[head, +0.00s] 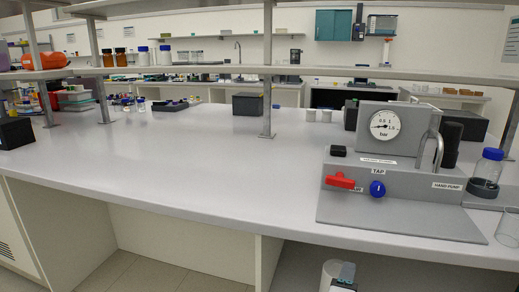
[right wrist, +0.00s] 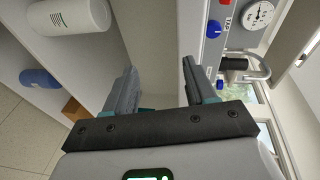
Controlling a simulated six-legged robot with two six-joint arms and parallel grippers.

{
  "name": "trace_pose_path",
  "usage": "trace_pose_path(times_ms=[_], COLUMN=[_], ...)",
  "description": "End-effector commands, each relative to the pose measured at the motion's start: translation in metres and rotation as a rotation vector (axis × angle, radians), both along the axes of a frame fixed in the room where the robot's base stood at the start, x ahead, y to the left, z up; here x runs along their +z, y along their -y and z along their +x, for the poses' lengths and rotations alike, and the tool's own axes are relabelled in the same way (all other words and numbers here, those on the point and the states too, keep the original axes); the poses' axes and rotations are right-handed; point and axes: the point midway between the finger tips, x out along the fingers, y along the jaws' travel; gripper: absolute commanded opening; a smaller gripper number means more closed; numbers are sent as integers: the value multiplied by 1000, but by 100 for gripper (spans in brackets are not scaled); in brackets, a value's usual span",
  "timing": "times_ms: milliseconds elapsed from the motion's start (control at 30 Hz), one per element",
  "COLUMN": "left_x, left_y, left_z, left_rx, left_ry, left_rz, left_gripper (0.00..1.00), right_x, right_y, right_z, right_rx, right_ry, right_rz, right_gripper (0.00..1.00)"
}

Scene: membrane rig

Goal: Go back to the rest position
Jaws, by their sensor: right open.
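My right gripper (right wrist: 160,88) is open in the right wrist view, its two dark fingers apart with nothing between them. My left gripper is not in view. The grey membrane rig (head: 330,205) stands on the right of the bench, with a pressure gauge (head: 384,125), a red handle (head: 340,181) and a blue tap knob (head: 377,189). The right gripper is apart from the rig.
A blue-capped bottle (head: 487,170) and a clear beaker (head: 507,228) stand at the right. A white container (right wrist: 68,16) and a blue one (right wrist: 40,78) show in the right wrist view.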

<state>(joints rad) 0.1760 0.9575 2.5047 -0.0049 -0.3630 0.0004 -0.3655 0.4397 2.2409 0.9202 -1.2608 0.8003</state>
Motion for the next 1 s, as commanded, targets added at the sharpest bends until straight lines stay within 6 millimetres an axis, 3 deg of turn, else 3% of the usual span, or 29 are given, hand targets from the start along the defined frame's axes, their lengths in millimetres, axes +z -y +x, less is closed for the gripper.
trace_pose_path(times_ms=[167,267,300,400,500,600,667,800,867,900,1000], left_x=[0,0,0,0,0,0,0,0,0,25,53], left_y=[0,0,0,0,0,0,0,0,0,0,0], left_z=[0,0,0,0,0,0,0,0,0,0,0], left_rx=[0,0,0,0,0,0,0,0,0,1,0], left_ry=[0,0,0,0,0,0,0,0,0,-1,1], left_rz=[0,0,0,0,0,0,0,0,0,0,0], left_gripper=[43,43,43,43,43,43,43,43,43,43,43], right_x=[-94,-171,-202,-274,-323,-352,-360,-361,-360,-335,-308], right_y=[29,39,39,30,10,-14,-31,-65,-69,-69,-69], right_z=[-3,-20,-32,-73,-120,-165,-190,-244,-256,-254,-253], right_rx=[38,140,203,403,636,882,1042,1495,1637,1622,1616], right_ry=[-222,-429,-522,-747,-922,-1039,-1085,-1117,-1110,-1109,-1110], right_rz=[-73,-123,-140,-170,-189,-213,-239,-370,-444,-443,-441], right_gripper=[55,55,55,55,55,55,55,55,55,55,55])
